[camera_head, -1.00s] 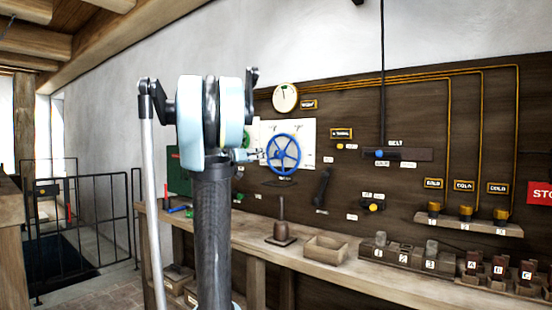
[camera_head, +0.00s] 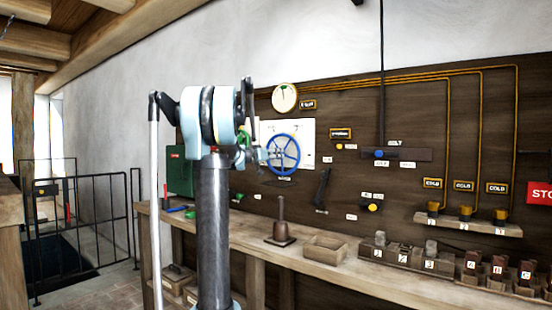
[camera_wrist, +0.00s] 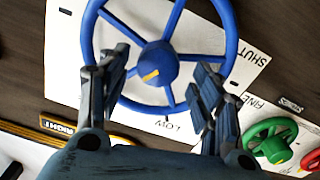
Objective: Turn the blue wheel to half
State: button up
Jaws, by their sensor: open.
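The blue wheel (camera_head: 283,154) is mounted upright on a white panel (camera_head: 307,132) on the dark wall board. In the wrist view the wheel (camera_wrist: 155,64) fills the upper middle, with several spokes and a yellow mark on its hub.
In the wrist view a green wheel (camera_wrist: 268,146) and a red one (camera_wrist: 312,160) sit right of the panel. A dark lever (camera_head: 322,188) is right of the blue wheel.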

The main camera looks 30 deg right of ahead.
jog(key=shift+x, duration=1.75)
jog(key=shift+c, duration=0.5)
jog(key=c, duration=1)
